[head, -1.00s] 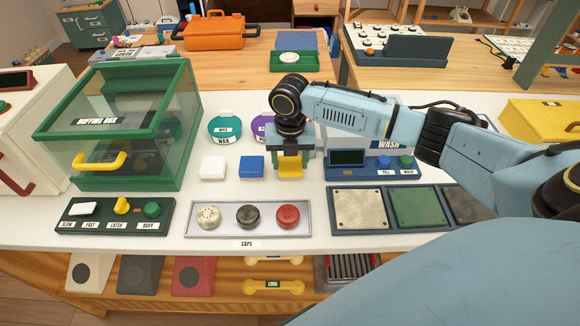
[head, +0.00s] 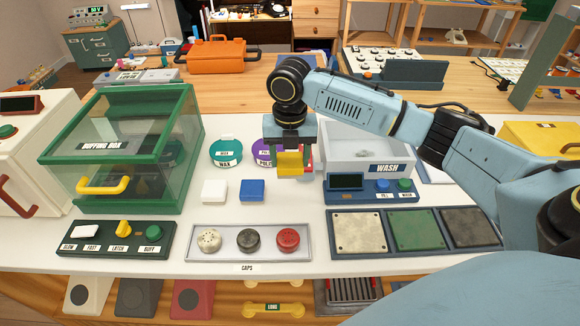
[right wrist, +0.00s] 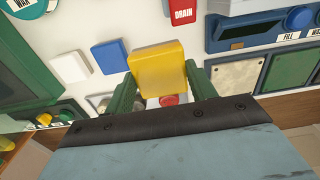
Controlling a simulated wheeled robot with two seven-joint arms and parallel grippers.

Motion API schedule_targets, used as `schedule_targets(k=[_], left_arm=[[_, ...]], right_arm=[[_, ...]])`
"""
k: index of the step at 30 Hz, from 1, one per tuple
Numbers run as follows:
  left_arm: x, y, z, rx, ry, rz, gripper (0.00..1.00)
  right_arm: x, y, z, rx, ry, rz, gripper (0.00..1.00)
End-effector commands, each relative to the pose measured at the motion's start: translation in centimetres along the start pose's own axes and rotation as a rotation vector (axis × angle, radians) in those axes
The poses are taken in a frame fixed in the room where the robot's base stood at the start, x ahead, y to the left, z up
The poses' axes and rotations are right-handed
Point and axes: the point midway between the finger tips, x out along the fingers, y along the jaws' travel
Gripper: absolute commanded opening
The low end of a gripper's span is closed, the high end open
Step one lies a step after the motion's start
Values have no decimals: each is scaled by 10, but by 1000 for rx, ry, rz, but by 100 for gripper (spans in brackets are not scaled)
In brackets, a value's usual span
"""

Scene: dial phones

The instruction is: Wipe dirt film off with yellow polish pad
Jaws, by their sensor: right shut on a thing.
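My right gripper (head: 290,150) is shut on the yellow polish pad (head: 290,168) and holds it above the white counter. In the right wrist view the yellow pad (right wrist: 159,70) sits between the two green fingers of the gripper (right wrist: 160,85). A white pad (head: 214,191) and a blue pad (head: 252,190) lie on the counter to its left. A grey tray in front holds a cream cap (head: 209,240), a dark cap (head: 248,239) and a red cap (head: 288,239). I cannot make out which surface carries the dirt film. My left gripper is not in view.
A green buffing box (head: 125,150) stands at left, with a switch panel (head: 115,239) before it. The wash basin (head: 370,140) is right of the gripper. A frame with a speckled, a green (head: 413,230) and a dark plate lies in front of it. Wax and polish tubs stand behind.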

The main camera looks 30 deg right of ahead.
Motion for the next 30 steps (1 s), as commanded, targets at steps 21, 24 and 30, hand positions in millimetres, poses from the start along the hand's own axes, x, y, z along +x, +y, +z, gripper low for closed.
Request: schedule_targets(k=[21,24,30], left_arm=[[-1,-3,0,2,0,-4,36],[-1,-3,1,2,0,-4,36],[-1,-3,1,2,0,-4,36]], right_arm=[[-8,4,-4,111,0,3,38],[-11,8,-9,261,0,5,38],[-19,18,-22,649,4,7,38]])
